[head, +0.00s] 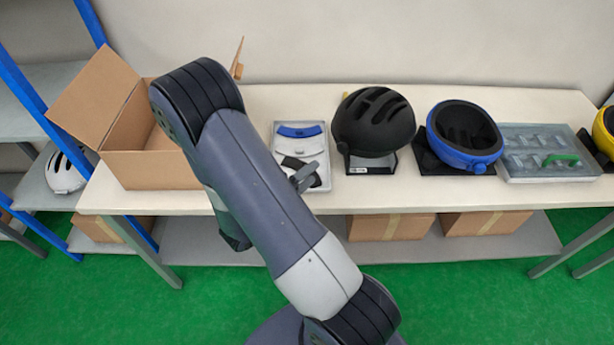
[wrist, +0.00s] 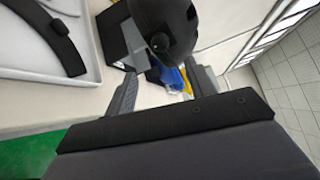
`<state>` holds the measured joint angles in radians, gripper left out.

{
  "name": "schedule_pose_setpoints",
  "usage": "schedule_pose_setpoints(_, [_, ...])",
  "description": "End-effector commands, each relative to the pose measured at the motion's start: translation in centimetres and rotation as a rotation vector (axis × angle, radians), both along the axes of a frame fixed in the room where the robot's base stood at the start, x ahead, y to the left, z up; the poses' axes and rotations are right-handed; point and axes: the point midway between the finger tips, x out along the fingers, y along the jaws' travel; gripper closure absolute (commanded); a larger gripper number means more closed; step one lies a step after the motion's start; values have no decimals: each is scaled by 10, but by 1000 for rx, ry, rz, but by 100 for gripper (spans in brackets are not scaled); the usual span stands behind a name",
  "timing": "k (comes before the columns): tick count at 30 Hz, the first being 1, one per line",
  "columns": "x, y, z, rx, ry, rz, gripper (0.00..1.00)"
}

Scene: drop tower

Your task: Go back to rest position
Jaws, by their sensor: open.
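My gripper (wrist: 162,92) is open, its two fingers spread apart with nothing held between them in the wrist view. In the head view my arm reaches up and left from the bottom centre, and one finger (head: 303,177) shows past its edge above the table. The black helmet (head: 374,122) sits on a stand on the table, right of the gripper; it also shows beyond the fingers in the wrist view (wrist: 165,25).
An open cardboard box (head: 150,170) stands at the table's left. Right of the black helmet are a blue helmet (head: 474,153), a grey case (head: 520,172) with a green handle, and a yellow helmet (head: 607,127). Closed boxes (head: 390,227) sit on the lower shelf. A blue-framed rack (head: 25,85) stands left.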

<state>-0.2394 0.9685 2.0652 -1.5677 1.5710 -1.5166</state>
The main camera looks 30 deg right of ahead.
Motion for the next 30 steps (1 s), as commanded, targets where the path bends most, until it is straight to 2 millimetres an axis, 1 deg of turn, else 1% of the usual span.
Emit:
schedule_pose_setpoints(10, [0,0,0,0,0,0,48])
schedule_pose_setpoints(14, [1,-4,0,0,0,-1,48])
schedule_pose_setpoints(20, [5,-23,1,0,-1,-4,48])
schedule_pose_setpoints(30, [16,-69,2,0,-1,-5,48])
